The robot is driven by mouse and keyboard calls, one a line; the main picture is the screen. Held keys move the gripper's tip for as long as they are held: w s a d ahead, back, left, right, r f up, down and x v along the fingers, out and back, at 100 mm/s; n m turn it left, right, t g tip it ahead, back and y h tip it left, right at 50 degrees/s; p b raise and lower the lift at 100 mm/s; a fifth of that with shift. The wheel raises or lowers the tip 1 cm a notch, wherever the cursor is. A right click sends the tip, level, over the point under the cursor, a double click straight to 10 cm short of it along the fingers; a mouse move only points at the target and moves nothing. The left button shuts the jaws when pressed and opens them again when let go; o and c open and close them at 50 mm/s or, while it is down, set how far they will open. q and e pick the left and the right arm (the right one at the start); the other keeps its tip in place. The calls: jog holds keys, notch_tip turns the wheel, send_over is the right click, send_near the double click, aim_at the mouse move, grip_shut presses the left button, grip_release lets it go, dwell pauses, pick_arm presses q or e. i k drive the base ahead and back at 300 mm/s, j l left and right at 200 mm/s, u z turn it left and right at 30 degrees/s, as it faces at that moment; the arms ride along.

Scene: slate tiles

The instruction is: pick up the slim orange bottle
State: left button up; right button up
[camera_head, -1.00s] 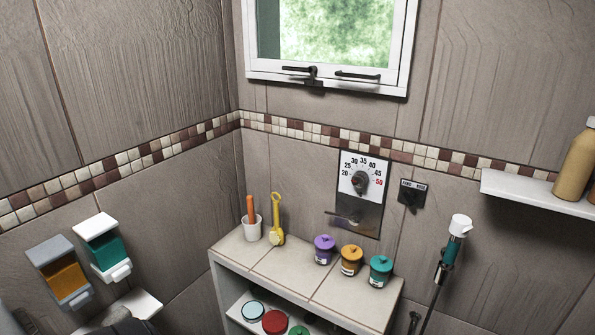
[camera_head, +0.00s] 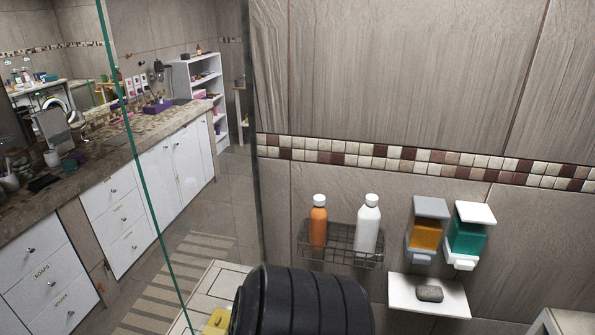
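The slim orange bottle (camera_head: 318,226) has a white cap and stands upright in a dark wire basket (camera_head: 340,259) fixed to the tiled wall. A white bottle (camera_head: 368,228) stands to its right in the same basket. A black ribbed part of my own body fills the bottom centre, below the basket and apart from the bottle. Neither of my grippers shows in the head view.
Two wall dispensers, one orange (camera_head: 426,236) and one teal (camera_head: 467,238), hang right of the basket. Below them a white shelf (camera_head: 405,293) holds a dark soap-like block (camera_head: 429,293). A glass panel edge (camera_head: 135,165) stands at left, with a long counter (camera_head: 140,122) beyond it.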

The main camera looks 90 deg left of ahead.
aim_at(318, 219)
jog(key=u, duration=2.6)
